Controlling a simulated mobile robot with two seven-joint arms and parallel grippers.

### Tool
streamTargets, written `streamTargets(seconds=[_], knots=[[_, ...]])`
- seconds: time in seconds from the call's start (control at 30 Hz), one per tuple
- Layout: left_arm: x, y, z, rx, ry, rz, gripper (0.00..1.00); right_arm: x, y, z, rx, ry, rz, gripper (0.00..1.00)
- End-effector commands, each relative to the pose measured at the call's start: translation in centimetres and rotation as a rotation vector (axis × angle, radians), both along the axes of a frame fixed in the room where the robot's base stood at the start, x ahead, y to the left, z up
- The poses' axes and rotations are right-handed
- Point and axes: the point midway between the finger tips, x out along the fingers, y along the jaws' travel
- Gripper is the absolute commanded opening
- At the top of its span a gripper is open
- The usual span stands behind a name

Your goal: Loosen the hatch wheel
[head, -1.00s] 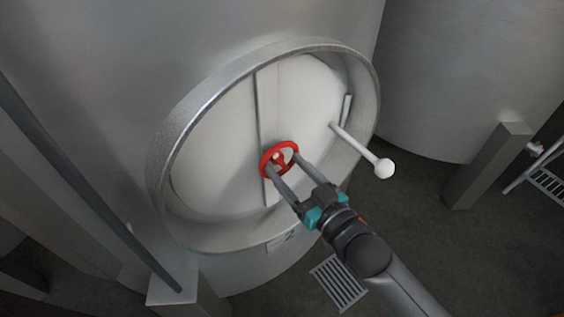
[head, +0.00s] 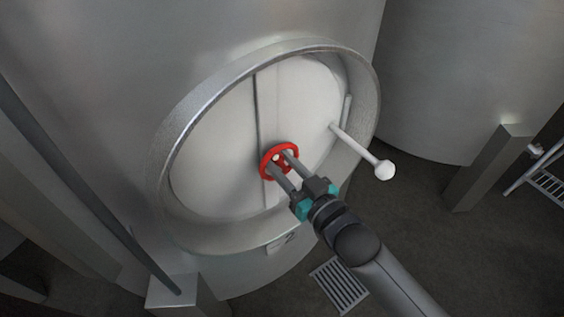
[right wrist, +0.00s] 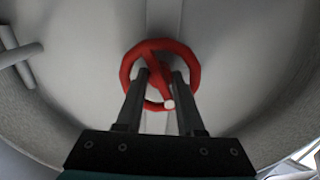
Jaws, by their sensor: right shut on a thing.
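The red hatch wheel (head: 266,158) sits at the middle of the pale round hatch door (head: 213,150), in front of an upright bar. My right gripper (head: 281,163) reaches in from the lower right and is shut on the wheel, its fingertips within the rim. In the right wrist view the two fingers stand on either side of a slanting red spoke of the wheel (right wrist: 158,72). The fingers hide part of the wheel. My left gripper is not in view.
A thick metal collar (head: 170,150) rings the recessed door. A white lever with a ball end (head: 384,170) sticks out to the right of the wheel. A second tank (head: 460,80) and a post (head: 487,167) stand at right. A floor grate (head: 340,284) lies below.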

Motion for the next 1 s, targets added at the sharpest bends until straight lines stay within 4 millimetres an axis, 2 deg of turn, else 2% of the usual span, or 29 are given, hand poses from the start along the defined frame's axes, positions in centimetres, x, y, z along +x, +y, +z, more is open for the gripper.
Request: streamTargets(seconds=[0.03,0.2,0.47,0.7,0.93,0.97,1.0], knots=[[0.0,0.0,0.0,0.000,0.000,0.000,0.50,0.0,0.0,0.0,0.000,0.000,0.001,0.19],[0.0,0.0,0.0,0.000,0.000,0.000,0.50,0.0,0.0,0.0,0.000,0.000,0.001,0.00],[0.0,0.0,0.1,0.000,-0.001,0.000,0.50,0.0,0.0,0.0,-0.006,-0.002,0.001,0.00],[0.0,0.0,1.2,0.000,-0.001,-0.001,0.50,0.0,0.0,0.1,-0.083,-0.053,0.000,0.00],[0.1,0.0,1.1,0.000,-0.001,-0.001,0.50,0.0,0.0,0.0,-0.085,-0.056,0.000,0.00],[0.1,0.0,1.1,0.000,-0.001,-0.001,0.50,0.0,0.0,0.0,-0.085,-0.056,0.000,0.39],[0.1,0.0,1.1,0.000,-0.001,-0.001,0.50,0.0,0.0,0.0,-0.085,-0.056,0.000,0.44]])
